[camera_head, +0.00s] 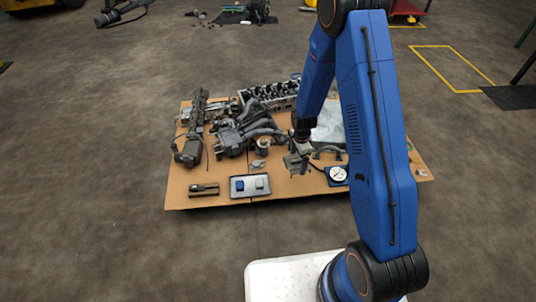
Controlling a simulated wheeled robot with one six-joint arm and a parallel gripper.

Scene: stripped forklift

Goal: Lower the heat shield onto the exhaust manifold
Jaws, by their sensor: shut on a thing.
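My gripper (299,150) hangs from the blue arm over the right half of the cardboard sheet, pointing down. It is small in view, and its fingers are hard to make out. A small grey metal piece (294,164), which seems to be the heat shield, is directly below and touching the gripper. I cannot tell whether it hangs clear or rests on something. A dark grey curved pipe piece (326,151), possibly the exhaust manifold, lies just right of it, partly hidden by my arm. A larger dark part with several tubes (250,130) lies to the left.
The cardboard sheet (222,203) also holds a cylinder head (270,94), a long dark part (192,135), a pale silvery sheet (328,122), a round gauge (338,174), a small tray (250,196) and a dark block (204,190). Open floor surrounds it.

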